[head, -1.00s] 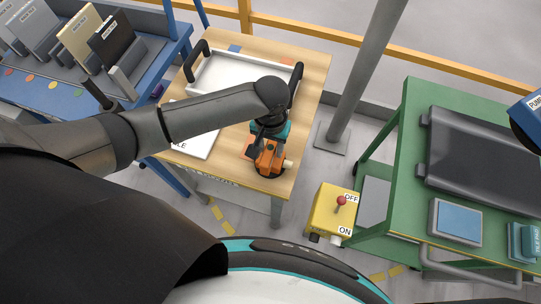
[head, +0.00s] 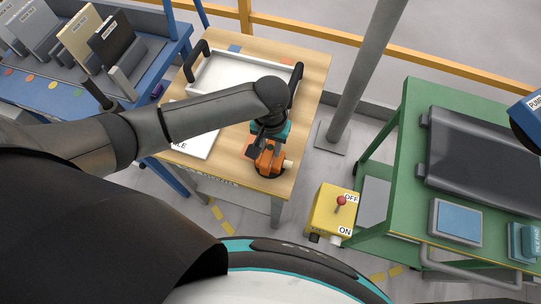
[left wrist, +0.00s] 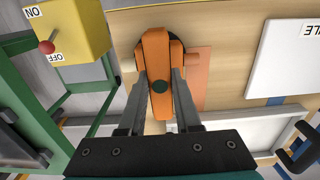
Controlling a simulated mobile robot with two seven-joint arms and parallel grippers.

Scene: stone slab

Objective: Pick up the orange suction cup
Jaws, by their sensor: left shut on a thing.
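The orange suction cup (head: 268,160) is at the front right of the wooden table (head: 312,68), under my left gripper (head: 262,152). In the left wrist view, the orange suction cup (left wrist: 156,50) has an orange handle and a dark round base partly hidden behind it. My left gripper (left wrist: 160,92) is shut on its handle, one finger on each side. I cannot tell whether the base touches the table. My right gripper is not in view.
A white tray (head: 215,88) with dark handles stands at the back of the table. A white sign (head: 196,146) lies left of the cup. A yellow ON/OFF box (head: 328,215) and a green bench (head: 405,150) stand to the right, near a grey post (head: 362,75).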

